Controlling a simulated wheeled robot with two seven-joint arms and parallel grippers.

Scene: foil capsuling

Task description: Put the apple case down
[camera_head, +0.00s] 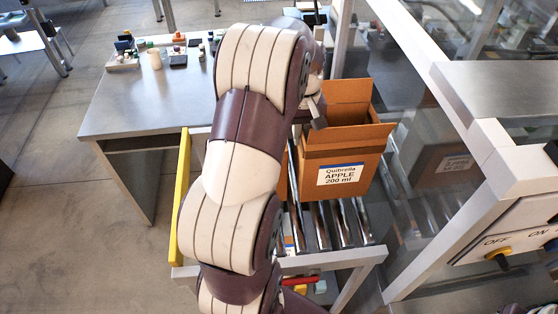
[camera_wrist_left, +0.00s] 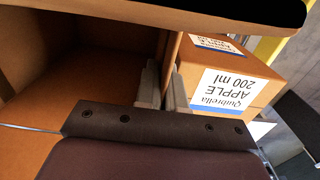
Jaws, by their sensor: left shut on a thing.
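The apple case (camera_head: 366,152) is an open orange-brown carton with raised flaps and a white "Quibrella APPLE 200 ml" label, upright over the roller conveyor in the head view. My left gripper (camera_head: 318,112) is at its left side, mostly hidden by my arm. In the left wrist view the fingers (camera_wrist_left: 165,88) are shut on a wall of the case, whose open inside (camera_wrist_left: 95,75) fills the left. I cannot tell whether its base touches the rollers. My right gripper is not in view.
A second apple carton (camera_wrist_left: 253,92) stands close beside the held case, mostly hidden by my arm in the head view. Bare rollers (camera_head: 342,222) lie in front. A yellow rail (camera_head: 180,195) runs left, a clear-panelled machine frame (camera_head: 405,35) right. A steel table (camera_head: 130,105) holds small items.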

